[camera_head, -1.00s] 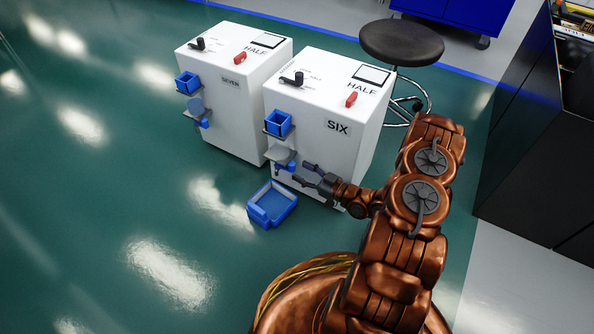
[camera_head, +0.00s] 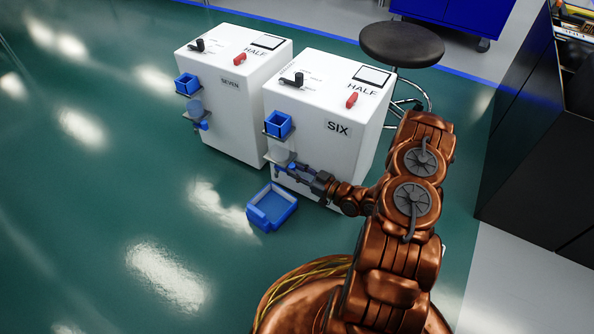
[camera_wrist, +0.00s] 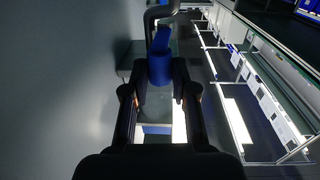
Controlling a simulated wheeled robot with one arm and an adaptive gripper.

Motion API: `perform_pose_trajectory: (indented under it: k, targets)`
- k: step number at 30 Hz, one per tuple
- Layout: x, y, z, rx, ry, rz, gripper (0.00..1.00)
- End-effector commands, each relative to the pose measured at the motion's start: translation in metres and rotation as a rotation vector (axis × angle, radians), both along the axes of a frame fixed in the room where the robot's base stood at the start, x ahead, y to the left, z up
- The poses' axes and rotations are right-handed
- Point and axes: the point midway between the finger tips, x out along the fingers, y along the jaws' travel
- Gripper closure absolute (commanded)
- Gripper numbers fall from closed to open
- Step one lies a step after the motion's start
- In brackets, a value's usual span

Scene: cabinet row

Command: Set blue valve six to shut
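Cabinet six (camera_head: 322,138) is a white box with a "SIX" label and a "HALF" reading on top. On its front, a blue square hopper (camera_head: 278,124) sits above a pale clear vessel (camera_head: 282,155). The blue valve is low on that front, mostly hidden by my gripper in the head view. Firm contact cannot be told.
A blue tray (camera_head: 284,213) lies on the green floor below the valve. Cabinet seven (camera_head: 232,100), also reading "HALF", stands to the left with its own blue valve (camera_head: 202,126). A black stool (camera_head: 402,44) is behind, and dark cabinets (camera_head: 540,150) stand at right.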

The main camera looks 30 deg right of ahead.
Motion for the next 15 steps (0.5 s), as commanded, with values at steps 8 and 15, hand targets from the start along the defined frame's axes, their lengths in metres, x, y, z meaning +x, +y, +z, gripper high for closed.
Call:
perform_pose_trajectory:
  k: [8,15]
  targets:
    - [-0.0001,0.0003,-0.0001,0.000,0.000,0.001,1.00]
    - [-0.0008,0.0017,0.0038,0.004,0.000,-0.013,1.00]
